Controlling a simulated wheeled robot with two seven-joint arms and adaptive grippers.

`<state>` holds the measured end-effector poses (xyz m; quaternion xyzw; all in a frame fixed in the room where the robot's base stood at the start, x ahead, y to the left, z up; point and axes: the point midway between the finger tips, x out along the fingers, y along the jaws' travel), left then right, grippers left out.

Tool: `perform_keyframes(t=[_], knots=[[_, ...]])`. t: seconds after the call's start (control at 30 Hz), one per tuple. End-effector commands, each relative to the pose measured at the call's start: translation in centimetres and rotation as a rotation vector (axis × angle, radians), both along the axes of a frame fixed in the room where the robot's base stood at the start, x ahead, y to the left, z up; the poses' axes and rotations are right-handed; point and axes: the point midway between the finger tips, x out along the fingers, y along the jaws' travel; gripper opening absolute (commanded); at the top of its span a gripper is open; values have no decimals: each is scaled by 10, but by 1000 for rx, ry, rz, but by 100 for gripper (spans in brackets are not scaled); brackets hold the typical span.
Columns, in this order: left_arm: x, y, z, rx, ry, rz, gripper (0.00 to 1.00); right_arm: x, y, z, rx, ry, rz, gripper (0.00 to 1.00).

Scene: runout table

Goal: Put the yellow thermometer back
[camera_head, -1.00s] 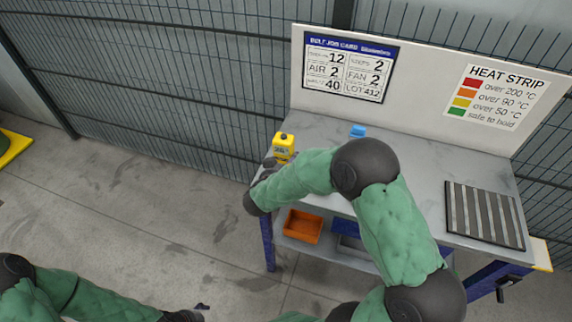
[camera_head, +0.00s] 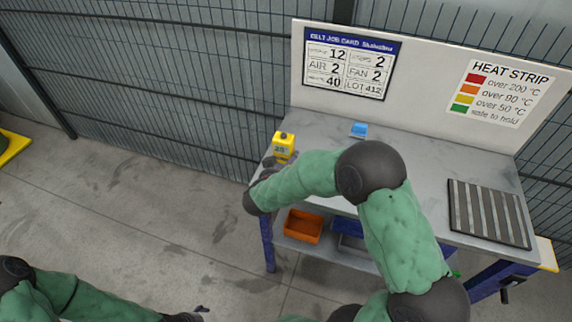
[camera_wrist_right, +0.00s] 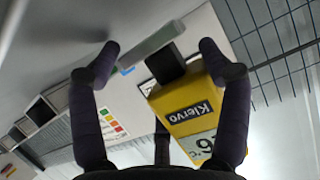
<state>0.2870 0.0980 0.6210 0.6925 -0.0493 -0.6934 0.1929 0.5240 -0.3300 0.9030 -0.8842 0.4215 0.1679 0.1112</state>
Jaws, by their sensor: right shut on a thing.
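The yellow thermometer (camera_head: 284,141) is a boxy meter with a small display and a black part on top, over the left end of the bench (camera_head: 415,165). My right gripper (camera_head: 269,166) is at its near side. In the right wrist view the thermometer (camera_wrist_right: 190,108) shows its Klervo label and part of its display, between the dark fingers of my right gripper (camera_wrist_right: 163,58), which is shut on it. I cannot tell whether it touches the bench top. My left gripper (camera_head: 187,316) is low at the bottom edge, partly cut off; its fingers are unclear.
A small blue block (camera_head: 359,130) lies at the back of the bench. A striped dark rack (camera_head: 489,214) lies at the right end. An orange bin (camera_head: 303,226) stands on the lower shelf. A back panel and mesh fence (camera_head: 170,80) rise behind. The bench middle is largely clear.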

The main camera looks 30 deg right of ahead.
Motion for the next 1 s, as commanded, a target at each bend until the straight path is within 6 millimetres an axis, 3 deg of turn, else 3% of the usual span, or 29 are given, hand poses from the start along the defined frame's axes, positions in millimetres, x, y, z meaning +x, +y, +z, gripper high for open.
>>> perform_keyframes(t=[0.2, 0.23, 0.3, 0.77, 1.0], knots=[[0, 0, -3, 0, 0, 0, 80, 0, 0, -1, 0, -2, 0, 45], [0, 0, -3, 0, 0, 0, 80, 0, 0, -2, 0, 1, 0, 86], [0, 0, -3, 0, 0, 0, 80, 0, 0, -2, 0, 1, 0, 100], [0, 0, -2, 0, 0, 0, 80, 0, 1, -2, 1, 2, 2, 100], [0, 0, 15, 0, 0, 0, 80, 0, 0, 7, -1, 4, 2, 100]])
